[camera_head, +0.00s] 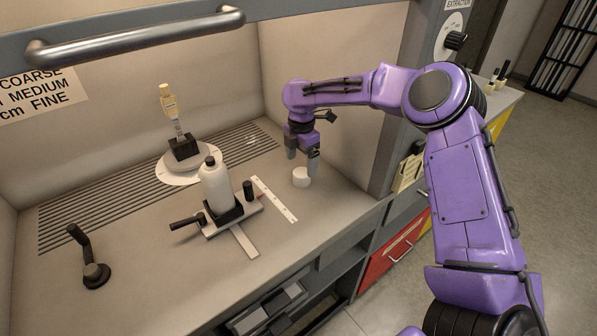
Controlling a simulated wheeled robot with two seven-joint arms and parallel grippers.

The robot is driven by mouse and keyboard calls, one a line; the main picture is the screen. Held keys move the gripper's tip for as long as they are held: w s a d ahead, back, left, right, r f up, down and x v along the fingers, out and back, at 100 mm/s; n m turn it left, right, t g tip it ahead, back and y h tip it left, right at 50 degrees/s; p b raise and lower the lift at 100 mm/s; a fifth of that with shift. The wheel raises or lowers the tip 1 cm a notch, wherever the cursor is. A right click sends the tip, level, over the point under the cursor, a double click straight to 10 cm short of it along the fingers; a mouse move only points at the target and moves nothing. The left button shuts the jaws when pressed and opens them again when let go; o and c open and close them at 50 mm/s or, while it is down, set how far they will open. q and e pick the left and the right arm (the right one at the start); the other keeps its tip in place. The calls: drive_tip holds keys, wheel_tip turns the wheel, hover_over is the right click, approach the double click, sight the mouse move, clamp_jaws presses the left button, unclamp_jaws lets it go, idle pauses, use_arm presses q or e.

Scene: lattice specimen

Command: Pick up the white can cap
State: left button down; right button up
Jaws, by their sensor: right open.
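The white can cap (300,177) rests on the work surface of the hood, near its right side. My right gripper (302,170) points down at the cap, its fingers open. One finger is to the left of and behind the cap, and the other is at the cap's right edge. I cannot tell whether either finger touches it. My left gripper is not in view.
A white bottle (216,187) stands on a clamp stand left of the cap, with a white strip (274,199) between. Behind is a round plate (168,167) with a yellow-topped item (169,102). A black crank (93,266) stands front left. The hood's wall is close on the right.

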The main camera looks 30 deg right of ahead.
sight(301, 172)
drive_tip(key=f, duration=0.2)
drive_tip(key=f+p, duration=0.1)
drive_tip(key=f, duration=0.1)
drive_tip(key=w+f+p, duration=0.1)
drive_tip(key=f, duration=0.1)
drive_tip(key=shift+d+f, duration=0.15)
drive_tip(key=shift+d, duration=0.1)
drive_tip(key=shift+f, duration=0.2)
drive_tip(key=shift+s, duration=0.15)
drive_tip(key=c, duration=1)
drive_tip(key=shift+r, duration=0.15)
drive_tip(key=shift+c, duration=0.2)
